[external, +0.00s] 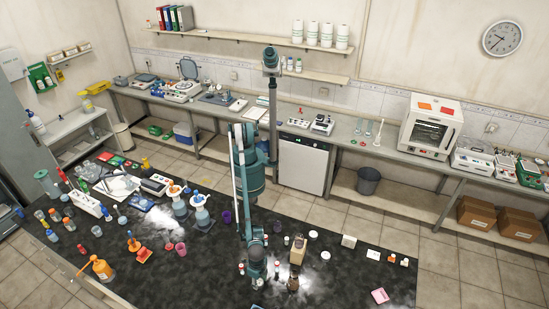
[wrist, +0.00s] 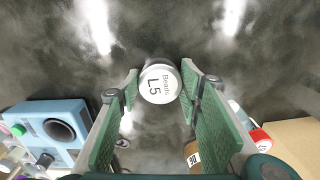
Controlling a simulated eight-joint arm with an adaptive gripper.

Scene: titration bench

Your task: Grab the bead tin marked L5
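The bead tin (wrist: 159,83) has a round white lid marked "Beads L5" and shows upright from above in the wrist view. My gripper (wrist: 159,88) has its two green-padded fingers apart, one on each side of the tin, with the tin at the fingertips. The gaps look very thin, and I cannot tell whether either pad touches it. In the external view my gripper (external: 257,276) points down over the front of the black bench. I cannot make out the tin there.
In the wrist view a blue device (wrist: 48,128) stands at lower left. A red-and-white small container (wrist: 259,138), a brown labelled item (wrist: 193,156) and a tan box (wrist: 295,140) are at lower right. The dark bench top (wrist: 155,30) beyond the tin is clear.

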